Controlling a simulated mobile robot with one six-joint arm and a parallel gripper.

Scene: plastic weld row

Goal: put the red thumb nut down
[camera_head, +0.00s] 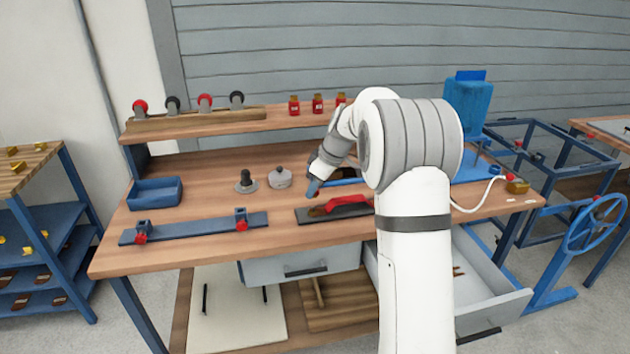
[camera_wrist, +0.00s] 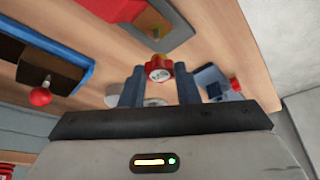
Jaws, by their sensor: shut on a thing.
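The red thumb nut (camera_wrist: 158,69) shows in the wrist view between my two blue fingertips, with a pale round centre facing the camera. My gripper (camera_wrist: 159,85) is shut on it. In the head view my gripper (camera_head: 313,188) points down over the middle of the wooden bench (camera_head: 215,245), just behind the red-handled float. I cannot make out the nut there, nor how high it is above the bench. A blue rail (camera_head: 190,230) at front left carries two blue clamps, each with a red knob (camera_head: 241,225).
The red-handled float (camera_head: 347,201) lies close to my gripper. A blue tray (camera_head: 155,193), a black-knobbed disc (camera_head: 246,182) and a grey lidded pot (camera_head: 280,178) stand to the left. Bare wood lies between tray and rail. A drawer (camera_head: 480,290) stands open below.

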